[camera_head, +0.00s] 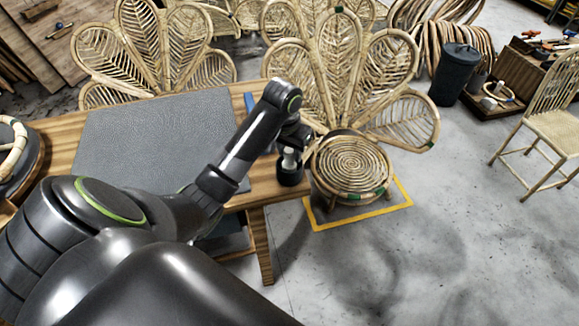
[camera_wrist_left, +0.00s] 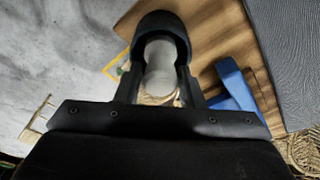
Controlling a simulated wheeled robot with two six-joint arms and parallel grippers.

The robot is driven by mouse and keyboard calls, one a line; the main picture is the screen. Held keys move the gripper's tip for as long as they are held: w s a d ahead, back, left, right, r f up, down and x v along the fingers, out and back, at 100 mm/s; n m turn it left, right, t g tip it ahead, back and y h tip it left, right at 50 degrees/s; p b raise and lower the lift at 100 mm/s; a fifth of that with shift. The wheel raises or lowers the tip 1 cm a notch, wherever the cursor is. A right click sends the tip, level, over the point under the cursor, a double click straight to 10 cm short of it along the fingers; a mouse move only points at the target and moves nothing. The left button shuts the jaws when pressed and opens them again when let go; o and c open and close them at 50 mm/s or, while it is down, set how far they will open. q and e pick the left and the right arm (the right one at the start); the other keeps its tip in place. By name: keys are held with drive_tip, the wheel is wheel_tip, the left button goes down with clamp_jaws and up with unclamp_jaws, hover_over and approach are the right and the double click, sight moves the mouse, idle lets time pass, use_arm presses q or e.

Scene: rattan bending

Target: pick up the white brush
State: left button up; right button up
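The white brush (camera_head: 289,160) stands in a small black cup (camera_head: 290,177) at the right edge of the wooden table, in the head view. Only its pale upper part shows. In the left wrist view, the white brush (camera_wrist_left: 160,66) is a pale cylinder in front of the dark cup (camera_wrist_left: 160,22). My left gripper (camera_head: 291,146) is over the cup. In the left wrist view, its two fingers (camera_wrist_left: 158,88) stand on either side of the brush with a small gap showing, so it looks open. My right gripper is not in view.
A blue tool (camera_wrist_left: 237,85) lies on the table next to the gripper. A grey mat (camera_head: 145,135) covers much of the table. A rattan chair (camera_head: 350,165) stands close to the table's right edge, on a yellow-marked floor square (camera_head: 358,221).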

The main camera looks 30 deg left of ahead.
use_arm(q)
drive_tip(key=c, duration=0.6)
drive_tip(key=shift+o, duration=0.2)
drive_tip(key=shift+r, duration=0.4)
wheel_tip(320, 180, up, 9)
drive_tip(key=p, duration=0.8)
drive_tip(key=shift+r, duration=0.15)
